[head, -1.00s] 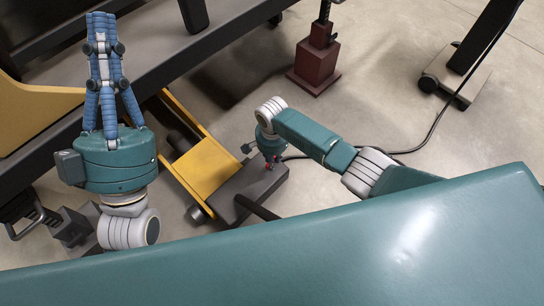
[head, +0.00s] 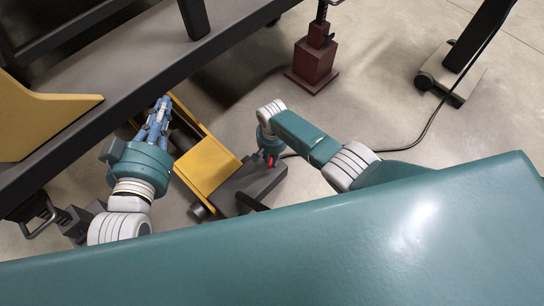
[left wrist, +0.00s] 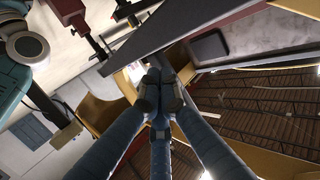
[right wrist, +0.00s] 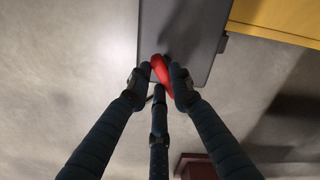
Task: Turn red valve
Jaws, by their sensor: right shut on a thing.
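The red valve (head: 271,161) is a small red handle on the dark grey block of the yellow jack on the floor. It also shows in the right wrist view (right wrist: 161,73), with its ends partly hidden by my fingers. My right gripper (head: 267,154) points down at it, its fingers closed around the handle. In the right wrist view my right fingertips (right wrist: 158,80) touch the red handle from both sides. My left gripper (head: 160,104) is beside the dark beam, left of the jack. Its fingertips meet in the left wrist view (left wrist: 158,84), with nothing seen between them.
The yellow jack (head: 207,165) lies on the floor partly under a dark beam (head: 150,75). A dark red stand (head: 315,65) stands behind. A wheeled foot (head: 452,78) and a black cable (head: 425,140) are at right. The floor between them is open.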

